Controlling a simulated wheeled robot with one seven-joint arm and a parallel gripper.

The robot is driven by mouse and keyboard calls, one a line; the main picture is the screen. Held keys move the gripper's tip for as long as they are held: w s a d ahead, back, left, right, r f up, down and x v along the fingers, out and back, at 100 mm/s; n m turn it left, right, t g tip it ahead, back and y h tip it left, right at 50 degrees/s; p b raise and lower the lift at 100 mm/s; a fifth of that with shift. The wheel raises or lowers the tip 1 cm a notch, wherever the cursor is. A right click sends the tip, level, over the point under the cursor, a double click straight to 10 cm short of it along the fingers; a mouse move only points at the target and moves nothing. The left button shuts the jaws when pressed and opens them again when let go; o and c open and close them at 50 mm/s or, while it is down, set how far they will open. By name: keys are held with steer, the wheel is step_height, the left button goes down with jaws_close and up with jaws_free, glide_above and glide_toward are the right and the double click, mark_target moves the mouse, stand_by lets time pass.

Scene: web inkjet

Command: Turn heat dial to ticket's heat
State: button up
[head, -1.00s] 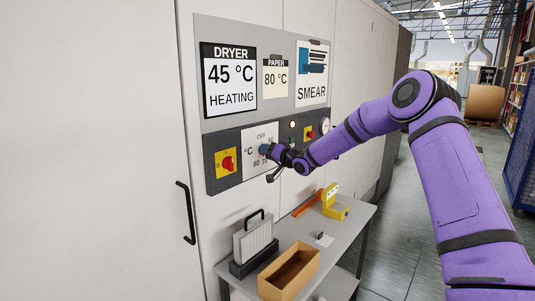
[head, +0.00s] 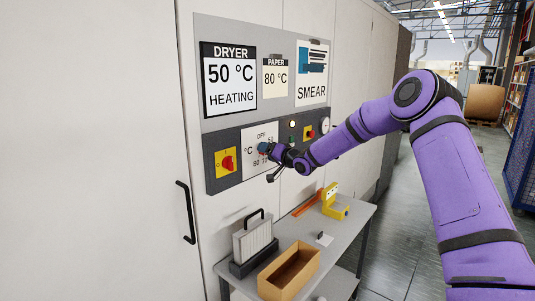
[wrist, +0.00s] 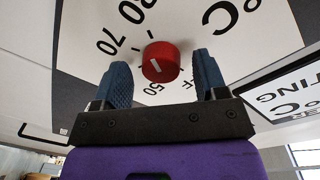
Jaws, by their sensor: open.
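The red heat dial (wrist: 160,62) shows in the wrist view on a white plate (wrist: 240,45) marked 50, 70, 80 and °C. A short white mark is on the dial's face; which number it points to is unclear. My gripper (wrist: 161,64) is open, with one blue finger on each side of the dial and small gaps visible. In the head view my gripper (head: 268,150) is at the dial plate (head: 254,138) and hides the dial. The ticket (head: 275,78) reads PAPER 80 °C. The dryer display (head: 229,82) reads 50 °C, HEATING.
A yellow plate with a red switch (head: 226,162) is left of the dial, another red switch (head: 309,132) to the right. A SMEAR card (head: 311,75) hangs above. Below, a bench (head: 334,240) holds an open box (head: 289,272), a handled filter-like block (head: 254,240) and a yellow tool (head: 333,205).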

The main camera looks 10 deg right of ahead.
steer(key=v, duration=1)
steer(key=shift+s, duration=0.25)
steer(key=shift+d, duration=0.2)
steer(key=s+r+g+h, duration=0.2)
steer(key=s+r+h, duration=0.2)
steer(key=s, duration=0.4)
steer(key=s+d+r+n+g+h, duration=0.1)
steer(key=s+r+h, duration=0.25)
steer(key=s, duration=0.55)
steer(key=s+r+g+h, duration=0.25)
steer(key=s+r, duration=0.25)
steer(key=s, duration=0.3)
steer(key=s+f+g, duration=0.1)
steer(key=s+g, duration=0.3)
steer(key=s, duration=2.4)
steer(key=shift+f+n, duration=0.25)
steer(key=shift+n, duration=0.15)
